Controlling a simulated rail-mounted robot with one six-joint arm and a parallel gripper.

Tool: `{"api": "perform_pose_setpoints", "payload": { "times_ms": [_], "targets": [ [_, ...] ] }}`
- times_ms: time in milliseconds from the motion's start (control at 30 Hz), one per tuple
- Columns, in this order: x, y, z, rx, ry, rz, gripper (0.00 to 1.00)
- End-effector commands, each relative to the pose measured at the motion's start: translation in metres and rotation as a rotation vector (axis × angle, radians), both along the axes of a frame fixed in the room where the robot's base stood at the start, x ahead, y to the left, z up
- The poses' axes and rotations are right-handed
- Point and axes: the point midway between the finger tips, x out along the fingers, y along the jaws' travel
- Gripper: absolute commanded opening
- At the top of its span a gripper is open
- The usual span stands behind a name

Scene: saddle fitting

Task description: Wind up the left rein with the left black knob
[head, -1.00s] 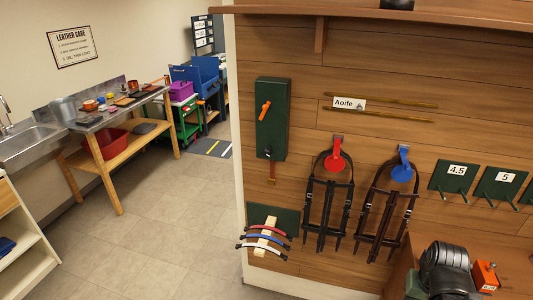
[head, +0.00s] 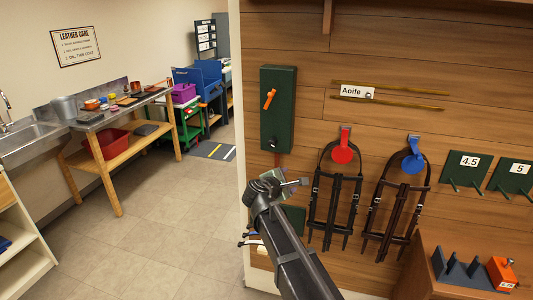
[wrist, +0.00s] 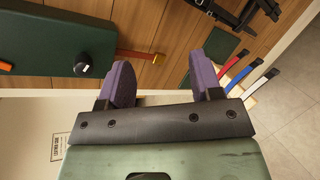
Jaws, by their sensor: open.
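A dark green box (head: 278,100) is mounted on the plank wall, with an orange lever (head: 269,98) on its face. The black knob (head: 272,144) sits near its lower end; in the wrist view it is a round dark knob (wrist: 82,68) with a pale mark. A short brown rein (wrist: 132,54) comes out of the box's end and finishes in a brass-coloured tip. My gripper (wrist: 160,74) is open, its two purple fingers apart with nothing between them. In the head view my gripper (head: 286,184) is just below the box and partly hides the rein. Only one such knob shows.
A wooden bench (head: 458,270) projects at lower right. The left floor is clear.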

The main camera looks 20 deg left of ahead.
Motion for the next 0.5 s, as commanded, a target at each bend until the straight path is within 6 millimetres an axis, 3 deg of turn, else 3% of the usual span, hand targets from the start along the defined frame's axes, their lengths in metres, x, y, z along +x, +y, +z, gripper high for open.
{"api": "perform_pose_setpoints", "payload": {
  "times_ms": [33,100,200,500],
  "targets": [
    [0.021,0.046,0.017,-0.241,-0.1,0.151,0.59],
    [0.036,0.07,0.044,-0.579,-0.214,0.295,0.59],
    [0.033,0.083,0.055,-0.861,-0.288,0.4,0.59],
    [0.039,0.085,0.055,-0.944,-0.285,0.423,0.59]
  ]
}}
